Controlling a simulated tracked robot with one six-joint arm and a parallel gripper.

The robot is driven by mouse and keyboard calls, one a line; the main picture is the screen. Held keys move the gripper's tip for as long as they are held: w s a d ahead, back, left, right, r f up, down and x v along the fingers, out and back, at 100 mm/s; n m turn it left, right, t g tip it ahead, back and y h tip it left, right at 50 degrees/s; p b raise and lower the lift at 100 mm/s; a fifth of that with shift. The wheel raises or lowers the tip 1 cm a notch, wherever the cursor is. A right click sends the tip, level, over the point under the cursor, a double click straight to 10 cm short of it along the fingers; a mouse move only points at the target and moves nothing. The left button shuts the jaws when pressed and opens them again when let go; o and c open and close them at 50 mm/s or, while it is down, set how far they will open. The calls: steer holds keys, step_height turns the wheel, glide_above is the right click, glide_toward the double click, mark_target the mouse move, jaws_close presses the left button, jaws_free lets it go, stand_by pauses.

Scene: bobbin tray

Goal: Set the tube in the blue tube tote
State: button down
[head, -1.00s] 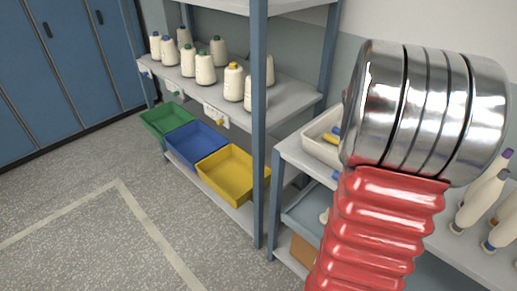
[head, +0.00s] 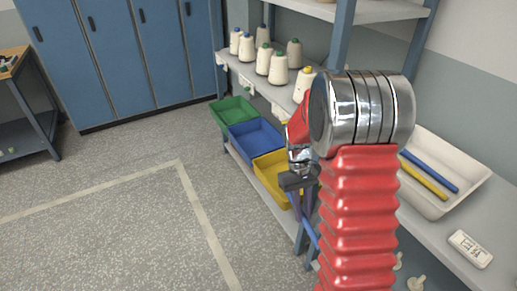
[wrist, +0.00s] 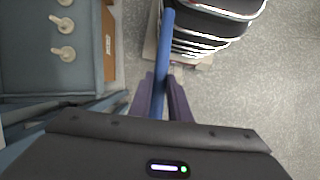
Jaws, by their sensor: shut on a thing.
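My gripper (head: 301,200) is shut on a blue tube (head: 311,234), which hangs tilted below it in the head view. The wrist view shows the tube (wrist: 166,50) between the two dark fingers (wrist: 160,98), sticking out well past their tips. The blue tube tote (head: 240,133) sits on the low shelf, beyond and left of my gripper, between the green and yellow totes. The gripper and tube are apart from it. The tote's interior looks empty where visible.
The green tote (head: 222,111) and yellow tote (head: 262,177) flank the blue one; my arm partly hides the yellow one. A shelf with thread cones (head: 279,70) stands above. A white tray (head: 480,178) holds a blue and a yellow tube. Floor at left is open.

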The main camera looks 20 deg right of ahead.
steer(key=w+a+f, duration=0.3)
steer(key=w+a, duration=0.1)
steer(key=a, duration=0.3)
steer(key=w+a+f, duration=0.4)
steer(key=a, duration=0.2)
steer(key=shift+w+a+m, duration=0.3)
steer(key=shift+w+a, duration=0.05)
steer(key=shift+w, duration=0.05)
steer(key=shift+a+f, duration=0.1)
steer(key=shift+f, duration=0.05)
